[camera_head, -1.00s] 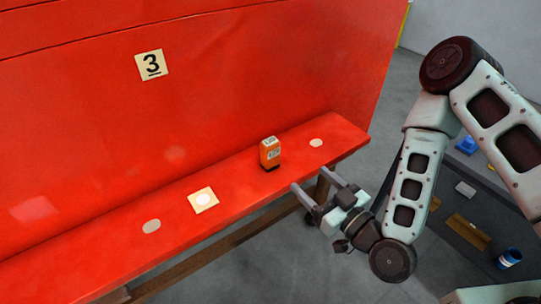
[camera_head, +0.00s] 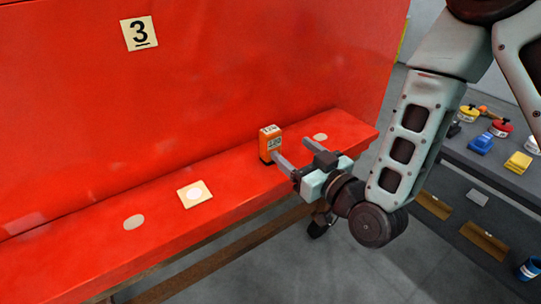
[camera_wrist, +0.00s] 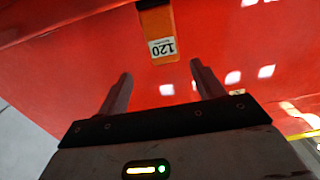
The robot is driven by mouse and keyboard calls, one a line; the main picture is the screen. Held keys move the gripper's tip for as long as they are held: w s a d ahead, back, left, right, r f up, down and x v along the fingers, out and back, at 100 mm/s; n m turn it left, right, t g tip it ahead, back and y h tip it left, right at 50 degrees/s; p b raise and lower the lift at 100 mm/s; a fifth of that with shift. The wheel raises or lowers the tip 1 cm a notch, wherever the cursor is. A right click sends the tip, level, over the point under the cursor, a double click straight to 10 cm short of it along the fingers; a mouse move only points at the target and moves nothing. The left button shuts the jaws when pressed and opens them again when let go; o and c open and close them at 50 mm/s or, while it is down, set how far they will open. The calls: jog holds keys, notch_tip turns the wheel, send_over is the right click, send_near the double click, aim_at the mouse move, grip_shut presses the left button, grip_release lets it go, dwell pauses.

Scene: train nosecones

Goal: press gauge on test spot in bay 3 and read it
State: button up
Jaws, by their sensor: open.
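The orange gauge (camera_head: 270,146) stands upright on the red ledge (camera_head: 235,189), to the right of the test spot. Its label reads 120 in the wrist view (camera_wrist: 158,30). The test spot is a pale round patch on a cream square (camera_head: 195,194) on the ledge, below and right of the number 3 plate (camera_head: 139,33). My gripper (camera_head: 285,163) is open and empty. Its fingers point at the gauge. In the wrist view the gauge lies ahead of the gap between the fingertips (camera_wrist: 162,78). In the head view one fingertip appears close to the gauge; I cannot tell whether they touch.
Bare round patches mark the ledge at left (camera_head: 134,222) and right (camera_head: 320,137). A red wall rises behind the ledge. A dark workbench (camera_head: 462,195) with several coloured items stands at right. The ledge between gauge and square is clear.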

aim_at(275, 136)
jog(key=p+x, duration=0.1)
jog(key=x, duration=0.2)
jog(key=shift+w+a+r, duration=0.15)
jog(key=shift+w, duration=0.05)
jog(key=p+x, duration=0.1)
jog(key=x, duration=0.1)
jog(key=p+x, duration=0.2)
jog(key=shift+a+r, duration=0.15)
jog(key=shift+a, duration=0.25)
jog(key=shift+w+a, duration=0.3)
jog(key=shift+w, duration=0.05)
jog(key=c, duration=1.2)
jog(key=shift+c, duration=0.2)
